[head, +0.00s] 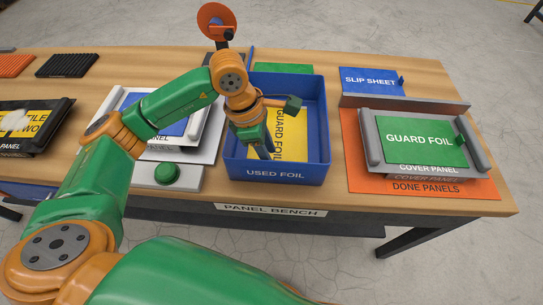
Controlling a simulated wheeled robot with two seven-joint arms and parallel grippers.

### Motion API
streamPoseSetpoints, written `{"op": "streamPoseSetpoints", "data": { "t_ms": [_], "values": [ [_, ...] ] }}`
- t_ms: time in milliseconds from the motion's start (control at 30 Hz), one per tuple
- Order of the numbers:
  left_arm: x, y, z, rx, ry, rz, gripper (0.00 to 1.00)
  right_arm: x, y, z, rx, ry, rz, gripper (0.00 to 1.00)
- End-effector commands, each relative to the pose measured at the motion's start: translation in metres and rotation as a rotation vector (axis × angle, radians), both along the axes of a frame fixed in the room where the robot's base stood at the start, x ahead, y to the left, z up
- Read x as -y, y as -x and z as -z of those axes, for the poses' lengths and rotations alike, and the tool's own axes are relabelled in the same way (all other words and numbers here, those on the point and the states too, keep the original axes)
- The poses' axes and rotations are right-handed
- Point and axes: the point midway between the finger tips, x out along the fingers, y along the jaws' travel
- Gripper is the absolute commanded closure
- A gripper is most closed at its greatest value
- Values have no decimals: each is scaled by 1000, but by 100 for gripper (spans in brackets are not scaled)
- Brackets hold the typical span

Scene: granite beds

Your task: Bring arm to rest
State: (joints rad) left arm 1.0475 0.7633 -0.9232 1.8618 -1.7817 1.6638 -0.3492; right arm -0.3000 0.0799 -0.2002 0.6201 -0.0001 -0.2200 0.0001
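My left arm reaches in from the left, and its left gripper (266,151) points down inside the blue used foil bin (275,173). A yellow guard foil sheet (291,137) lies in that bin, partly hidden behind the gripper. The gap between the fingertips is too small and dark to judge, and I cannot tell whether they touch the sheet. My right gripper is not in view.
A panel with green guard foil (420,139) sits on the orange done panels mat (361,178) at right. A blue slip sheet (370,80) lies behind it. A green button (167,174) stands left of the bin. An orange-red disc (208,17) rises behind my wrist.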

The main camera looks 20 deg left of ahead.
Motion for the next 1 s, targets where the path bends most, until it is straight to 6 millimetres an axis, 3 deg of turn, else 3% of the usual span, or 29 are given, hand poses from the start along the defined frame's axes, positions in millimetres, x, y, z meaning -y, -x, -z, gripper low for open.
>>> {"op": "streamPoseSetpoints", "data": {
  "t_ms": [100,233,667,767,1000],
  "values": [
    [-6,1,-23,6,0,-2,61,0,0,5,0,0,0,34],
    [-11,3,-40,2,0,-1,61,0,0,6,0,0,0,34],
    [-11,4,-43,0,0,-1,61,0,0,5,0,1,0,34],
    [-11,3,-53,0,1,-1,61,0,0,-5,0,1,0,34],
    [-11,3,-102,0,0,-1,61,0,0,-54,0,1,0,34]
  ]
}}
